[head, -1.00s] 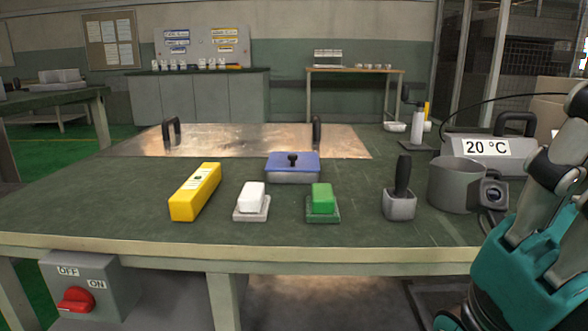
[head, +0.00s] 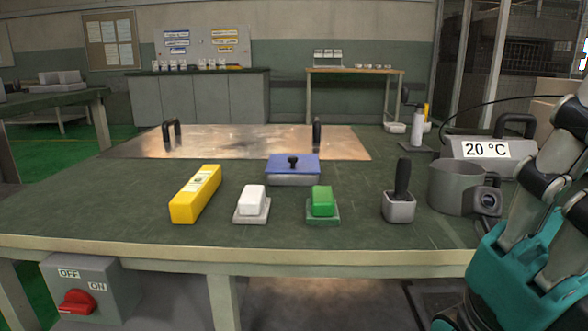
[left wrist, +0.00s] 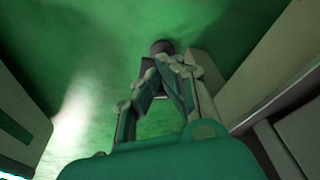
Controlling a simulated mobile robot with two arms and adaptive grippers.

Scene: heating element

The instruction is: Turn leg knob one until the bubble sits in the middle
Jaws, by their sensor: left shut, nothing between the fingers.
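The yellow spirit level (head: 195,194) lies lengthwise on the green bench top (head: 120,205), left of centre in the head view; its bubble cannot be made out. In the left wrist view my left gripper (left wrist: 162,80) is shut and empty, its fingers reaching away over a green floor. A dark rounded thing (left wrist: 162,46) shows just beyond the fingertips; I cannot tell whether it is leg knob one or whether the fingers touch it. No leg knob can be made out in the head view. My right arm stands at the right edge there, without visible fingertips.
On the bench are a white block (head: 252,200), a green block (head: 322,202), a blue-lidded box (head: 292,170), a handled tool (head: 400,205), a grey mug (head: 452,190) and a metal plate (head: 240,143). A red OFF/ON switch (head: 78,302) sits below. Pale beams flank my left gripper.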

